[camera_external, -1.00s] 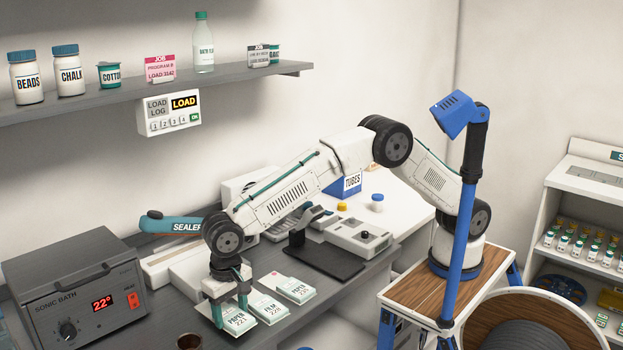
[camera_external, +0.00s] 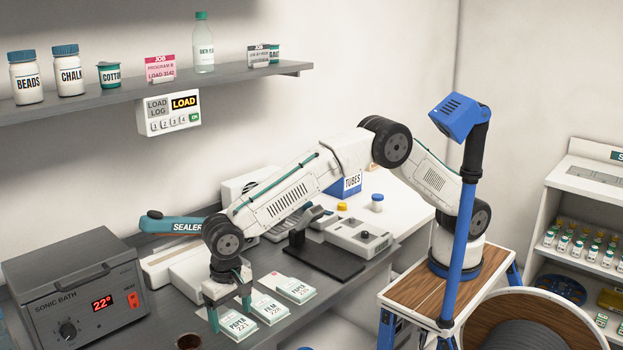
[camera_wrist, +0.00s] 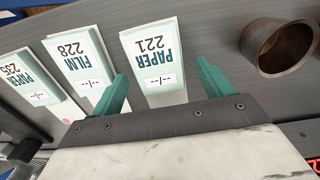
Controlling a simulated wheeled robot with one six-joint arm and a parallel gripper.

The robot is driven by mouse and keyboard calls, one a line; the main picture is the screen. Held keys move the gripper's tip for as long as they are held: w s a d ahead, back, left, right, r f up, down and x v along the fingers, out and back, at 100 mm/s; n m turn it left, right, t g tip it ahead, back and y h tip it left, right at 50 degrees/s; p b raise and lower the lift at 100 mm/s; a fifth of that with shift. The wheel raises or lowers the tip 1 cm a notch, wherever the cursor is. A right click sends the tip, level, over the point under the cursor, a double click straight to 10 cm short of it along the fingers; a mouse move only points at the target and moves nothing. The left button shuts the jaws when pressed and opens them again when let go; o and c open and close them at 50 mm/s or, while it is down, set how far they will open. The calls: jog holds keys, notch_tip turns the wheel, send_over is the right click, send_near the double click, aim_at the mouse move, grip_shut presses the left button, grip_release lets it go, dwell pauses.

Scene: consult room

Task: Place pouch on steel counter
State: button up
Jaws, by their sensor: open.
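The pouch labelled PAPER 221 (camera_external: 239,327) lies flat on the grey steel counter (camera_external: 290,327). It also shows in the wrist view (camera_wrist: 155,60), with its lower part between my fingers. My gripper (camera_external: 229,314) is open and low over this pouch, one finger on each side. In the wrist view my gripper (camera_wrist: 162,88) shows small gaps beside the pouch. The FILM 228 pouch (camera_external: 269,309) and another PAPER pouch (camera_external: 296,290) lie in a row beside it. The left finger in the wrist view comes close to the FILM pouch.
A brown cup (camera_wrist: 290,45) stands near the pouch. The sonic bath (camera_external: 75,290) is to the left, and the sealer (camera_external: 170,224) is behind. A dark stand (camera_external: 325,258) is on the right. Bare counter lies in front of the pouches.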

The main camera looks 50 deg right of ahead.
aim_at(232, 320)
notch_tip(232, 320, up, 11)
dwell(0.3)
jog(key=shift+r, duration=0.1)
jog(key=w+d+r, duration=0.4)
jog(key=w+d, duration=0.1)
jog(key=d, duration=0.5)
jog(key=w+d+r, duration=0.4)
jog(key=w+d, duration=0.1)
jog(key=d, duration=0.5)
jog(key=w+d+r, duration=0.4)
jog(key=w+d, duration=0.1)
jog(key=d, duration=0.5)
jog(key=s+d+r, duration=0.1)
jog(key=s+d, duration=0.1)
jog(key=d, duration=1.7)
jog(key=s+d+f, duration=0.4)
jog(key=s+d, duration=0.5)
jog(key=d, duration=0.1)
jog(key=s+d+f+t, duration=0.1)
jog(key=s+d+f, duration=0.3)
jog(key=s+d, duration=0.5)
jog(key=shift+d+f+m, duration=0.3)
jog(key=shift+d+f, duration=0.1)
jog(key=shift+d, duration=0.55)
